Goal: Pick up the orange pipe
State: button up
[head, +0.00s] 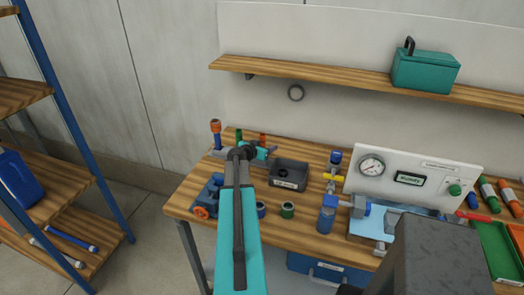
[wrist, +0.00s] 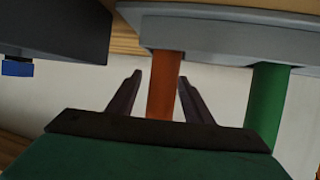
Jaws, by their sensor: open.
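The orange pipe (wrist: 161,95) stands in a grey rack (wrist: 215,38) in the wrist view, which looks upside down. My gripper (wrist: 159,79) is open, with one finger on each side of the pipe and a visible gap on both sides. A green pipe (wrist: 268,105) stands in the same rack, to the right of the right finger. In the head view, the orange pipe's top (head: 262,138) shows just behind my gripper (head: 256,147), and the green pipe (head: 239,134) is to its left. My arm hides much of the rack there.
A dark bin (head: 290,175) sits close to the right of my gripper; it also shows in the wrist view (wrist: 60,30). A blue-and-orange fitting (head: 216,132) stands at left. Cups, valves and a gauge panel (head: 415,180) occupy the bench. A shelf (head: 330,75) runs above.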

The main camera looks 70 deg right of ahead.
jog(key=c, duration=1.1)
jog(key=shift+r, duration=0.1)
jog(key=s+b+v, duration=0.1)
jog(key=b+v, duration=0.1)
jog(key=v, duration=0.2)
jog(key=b+v, duration=0.2)
jog(key=v, duration=0.3)
jog(key=s+b+v, duration=0.1)
jog(key=b+v, duration=0.1)
jog(key=v, duration=0.3)
jog(key=shift+s+a+f, duration=0.3)
jog(key=shift+a+f, duration=0.05)
jog(key=shift+a, duration=0.05)
jog(key=a+p, duration=0.1)
jog(key=p, duration=0.5)
jog(key=shift+r, duration=0.2)
jog(key=a+p, duration=0.1)
jog(key=p, duration=0.3)
jog(key=shift+a+f+p, duration=0.1)
jog(key=shift+a+p, duration=0.05)
jog(key=shift+p, duration=0.25)
jog(key=shift+a+f, duration=0.1)
